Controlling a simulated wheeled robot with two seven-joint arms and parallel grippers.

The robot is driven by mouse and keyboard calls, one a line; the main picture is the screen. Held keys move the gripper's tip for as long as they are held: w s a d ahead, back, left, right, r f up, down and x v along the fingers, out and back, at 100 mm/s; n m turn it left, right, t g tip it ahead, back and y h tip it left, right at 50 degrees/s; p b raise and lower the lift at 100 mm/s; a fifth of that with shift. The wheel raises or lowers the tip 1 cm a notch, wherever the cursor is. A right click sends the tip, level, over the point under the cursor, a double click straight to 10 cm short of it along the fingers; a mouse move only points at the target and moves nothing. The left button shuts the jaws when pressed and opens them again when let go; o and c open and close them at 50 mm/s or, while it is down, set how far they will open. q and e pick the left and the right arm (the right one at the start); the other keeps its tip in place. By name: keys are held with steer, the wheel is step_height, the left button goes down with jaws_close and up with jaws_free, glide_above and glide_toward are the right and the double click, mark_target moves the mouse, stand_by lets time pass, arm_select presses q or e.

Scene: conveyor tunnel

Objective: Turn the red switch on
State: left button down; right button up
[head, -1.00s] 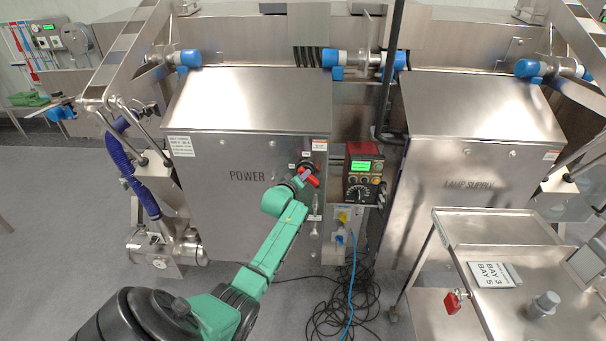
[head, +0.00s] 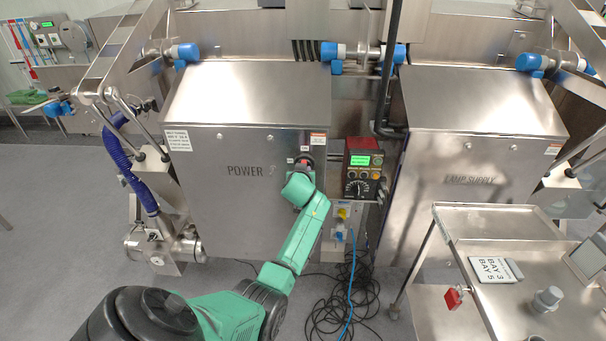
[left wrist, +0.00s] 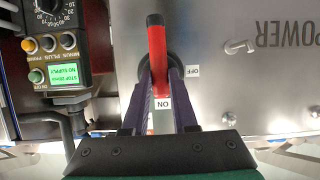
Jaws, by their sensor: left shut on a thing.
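The red switch is on the front of the metal POWER box (head: 245,215). In the left wrist view, which shows the box upside down, its red handle (left wrist: 156,45) runs up and down the picture, in line with the ON label (left wrist: 163,103). The OFF label (left wrist: 194,71) is off to the side. My left gripper (left wrist: 161,84) is shut on the handle, one dark finger on each side. In the head view my left gripper (head: 304,170) reaches the switch from below and hides most of it. My right gripper is not in view.
A red-topped control unit with a green display (head: 362,165) stands just right of the switch. The LAMP SUPPLY box (head: 470,150) is further right. A metal cart (head: 490,225) stands at the front right. Coiled black cables (head: 340,305) lie on the floor.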

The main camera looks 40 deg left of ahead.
arm_select(q)
steer(key=shift+r, duration=0.1)
stand_by(0.5)
steer(key=c, duration=0.7)
jaws_free()
steer(key=v, duration=1.4)
steer(key=shift+d, duration=0.25)
steer(key=shift+s, duration=0.1)
